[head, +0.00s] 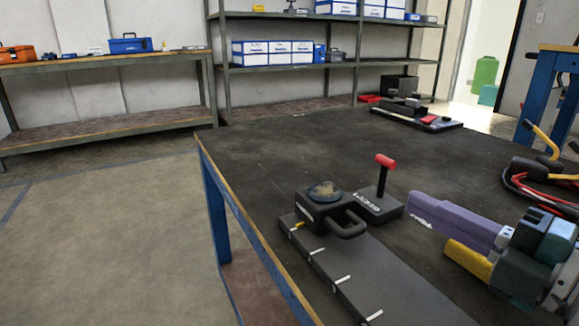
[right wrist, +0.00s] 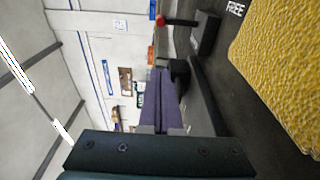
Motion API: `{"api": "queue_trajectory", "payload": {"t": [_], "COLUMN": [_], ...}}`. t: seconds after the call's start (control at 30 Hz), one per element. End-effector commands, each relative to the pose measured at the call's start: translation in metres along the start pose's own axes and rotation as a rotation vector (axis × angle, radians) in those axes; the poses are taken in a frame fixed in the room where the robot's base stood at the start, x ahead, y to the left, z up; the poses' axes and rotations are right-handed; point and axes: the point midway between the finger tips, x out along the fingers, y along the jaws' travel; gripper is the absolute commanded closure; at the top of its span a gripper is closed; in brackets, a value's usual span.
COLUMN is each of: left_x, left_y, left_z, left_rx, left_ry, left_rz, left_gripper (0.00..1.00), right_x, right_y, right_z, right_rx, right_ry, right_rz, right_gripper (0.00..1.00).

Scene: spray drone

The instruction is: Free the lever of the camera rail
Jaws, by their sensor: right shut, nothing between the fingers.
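The lever (head: 382,178) has a black stem and a red grip. It stands close to upright on a black base (head: 375,206) with white lettering that looks like "LOCKED". In the right wrist view the red grip (right wrist: 164,21) is at the top, with the word "FREE" to its right. The camera rail (head: 350,275) is a long dark bar with white marks, its carriage (head: 323,205) at the far end. My right gripper (head: 411,203), with purple fingers, is shut and empty, to the right of the lever base and apart from the lever. My left gripper is out of view.
The rail lies on a dark table (head: 285,150), clear behind the lever. A black device with red parts (head: 415,112) stands at the table's back. Yellow-handled tools (head: 545,180) lie at the right. Shelves and a workbench line the wall.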

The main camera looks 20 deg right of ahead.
Motion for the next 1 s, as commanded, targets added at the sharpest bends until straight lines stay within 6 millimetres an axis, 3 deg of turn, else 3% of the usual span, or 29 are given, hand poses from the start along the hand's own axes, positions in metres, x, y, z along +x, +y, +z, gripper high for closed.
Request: {"api": "queue_trajectory", "payload": {"t": [0.17,0.57,0.8,1.0], "left_x": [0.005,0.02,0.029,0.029], "left_y": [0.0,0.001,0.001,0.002], "left_z": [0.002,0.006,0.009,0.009], "left_rx": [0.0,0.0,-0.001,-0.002], "left_ry": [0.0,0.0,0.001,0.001], "left_rz": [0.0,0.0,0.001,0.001], "left_gripper": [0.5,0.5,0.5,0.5], "right_x": [0.02,0.101,0.088,0.085], "right_y": [-0.001,-0.001,-0.002,0.0], "right_z": [0.0,0.0,0.031,0.038], "right_rx": [-0.001,-0.003,-0.002,0.0], "right_ry": [0.003,0.0,-0.001,0.0], "right_rz": [0.004,0.003,-0.001,0.0], "right_gripper": [1.0,1.0,1.0,1.0]}}
